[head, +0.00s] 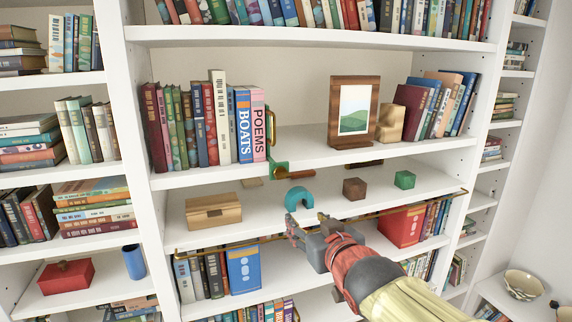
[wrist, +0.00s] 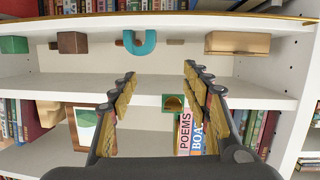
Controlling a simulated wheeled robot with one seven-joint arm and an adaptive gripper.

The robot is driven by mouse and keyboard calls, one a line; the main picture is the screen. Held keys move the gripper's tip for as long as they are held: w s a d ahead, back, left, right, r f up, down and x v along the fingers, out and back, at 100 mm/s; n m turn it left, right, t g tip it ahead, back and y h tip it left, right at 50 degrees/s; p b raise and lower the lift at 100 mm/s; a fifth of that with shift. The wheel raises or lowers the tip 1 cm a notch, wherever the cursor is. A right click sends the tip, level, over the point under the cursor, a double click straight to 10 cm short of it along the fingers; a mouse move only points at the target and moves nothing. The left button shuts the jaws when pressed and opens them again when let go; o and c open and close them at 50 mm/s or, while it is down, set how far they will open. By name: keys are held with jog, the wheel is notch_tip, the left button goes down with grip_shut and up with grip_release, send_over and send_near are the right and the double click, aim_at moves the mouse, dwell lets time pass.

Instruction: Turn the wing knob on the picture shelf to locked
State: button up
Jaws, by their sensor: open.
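The picture shelf (head: 330,152) holds a framed picture (head: 353,112) and upright books. At its front edge, right of the POEMS book, is a green fitting (head: 279,168) with an orange-brown winged bar (head: 298,174), which looks like the wing knob. The bar lies roughly level, pointing right.
On the shelf below stand a teal arch (head: 299,197), a brown cube (head: 354,188), a green cube (head: 404,179) and a wooden box (head: 213,210). A thin brass rail (head: 249,240) runs along that shelf's front. A brass-framed bookend (head: 272,120) stands beside the POEMS book (head: 258,125).

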jog(key=t+y, duration=0.2)
send_near(284, 176)
jog(key=p+x, duration=0.2)
jog(key=x, duration=0.6)
jog(key=shift+w+a, duration=0.1)
jog(key=shift+w, duration=0.25)
jog(key=shift+c, duration=0.9)
jog(key=c, duration=1)
